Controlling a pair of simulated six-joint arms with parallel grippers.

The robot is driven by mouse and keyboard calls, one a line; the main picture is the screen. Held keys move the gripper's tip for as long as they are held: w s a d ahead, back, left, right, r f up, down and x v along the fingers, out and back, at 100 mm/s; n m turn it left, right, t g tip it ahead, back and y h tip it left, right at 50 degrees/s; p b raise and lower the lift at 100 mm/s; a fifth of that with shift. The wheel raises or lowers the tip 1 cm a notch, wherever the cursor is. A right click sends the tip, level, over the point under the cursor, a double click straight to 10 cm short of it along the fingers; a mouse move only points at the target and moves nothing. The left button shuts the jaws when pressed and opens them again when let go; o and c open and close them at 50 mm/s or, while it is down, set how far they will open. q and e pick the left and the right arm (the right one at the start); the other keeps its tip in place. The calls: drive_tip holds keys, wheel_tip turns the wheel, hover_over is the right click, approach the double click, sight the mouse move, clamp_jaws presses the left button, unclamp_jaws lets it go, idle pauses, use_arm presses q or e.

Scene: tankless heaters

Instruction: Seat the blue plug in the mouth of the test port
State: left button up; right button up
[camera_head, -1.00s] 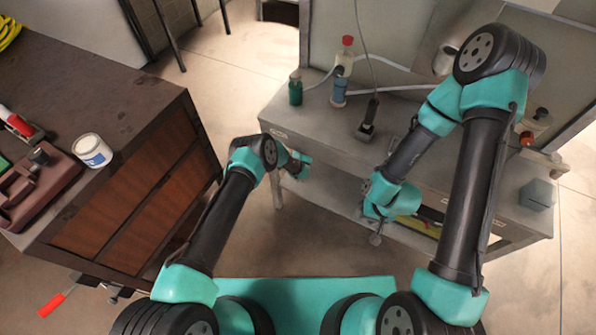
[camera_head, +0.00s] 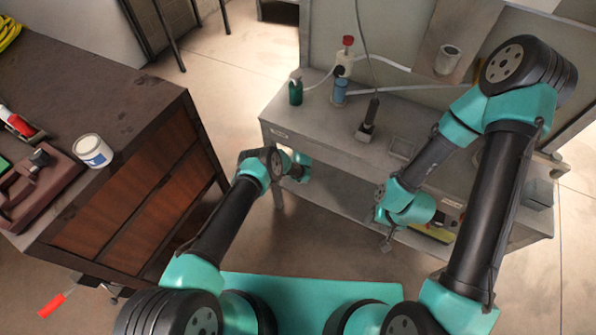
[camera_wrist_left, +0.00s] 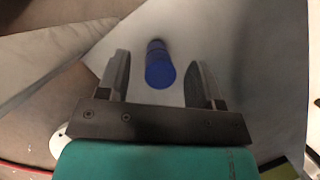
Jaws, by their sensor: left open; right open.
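The blue plug (camera_wrist_left: 160,68) shows in the left wrist view as a dark-topped blue cylinder against a light grey surface. My left gripper (camera_wrist_left: 160,60) is open, with one finger on each side of the plug; I see gaps on both sides. In the head view my left gripper (camera_head: 301,166) is at the front left of the grey bench, and I cannot make out the plug there. My right gripper (camera_head: 387,242) is open and small in view, low before the bench's lower shelf. I cannot tell for sure which part is the test port.
The grey bench (camera_head: 300,133) carries a green bottle (camera_head: 295,91), a light-blue container (camera_head: 339,92), a red-capped bottle (camera_head: 346,62) and a dark corded device (camera_head: 367,130). A wooden cabinet (camera_head: 125,95) is at left; floor lies between.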

use_arm(q)
drive_tip(key=shift+c, duration=0.3)
drive_tip(key=c, duration=0.9)
drive_tip(key=shift+r, duration=0.1)
drive_tip(key=shift+c, duration=0.2)
